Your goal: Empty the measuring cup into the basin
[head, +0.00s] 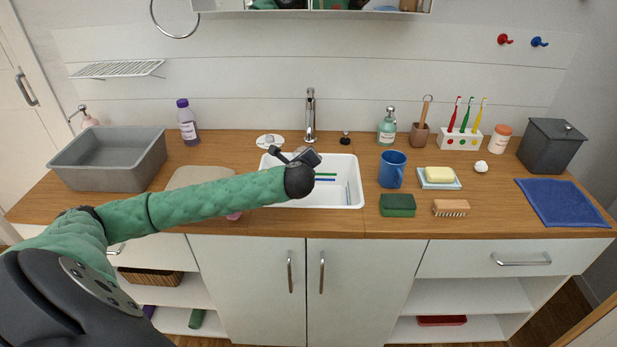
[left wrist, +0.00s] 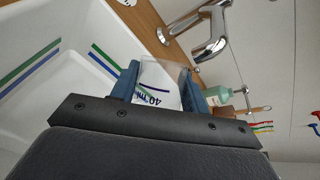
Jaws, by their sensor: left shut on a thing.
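My left gripper (head: 307,158) hangs over the back part of the white basin (head: 340,204), in front of the tap. In the left wrist view its blue-grey fingers (left wrist: 165,92) are shut on the clear measuring cup (left wrist: 158,86), which carries a blue "40 ml" mark. The lettering lies turned against the room, so the cup looks tipped. The rest of the cup and any contents are hidden; I cannot make the cup out in the head view. Green and blue stripes show inside the basin, also in the left wrist view (left wrist: 75,25). My right gripper is out of view.
The tap (head: 310,115) stands right behind the basin and near the cup. A blue mug (head: 392,168), green sponge (head: 397,205) and brush (head: 450,207) stand to the right. A grey tub (head: 110,178) is at the left. Worktop front right of the basin is partly clear.

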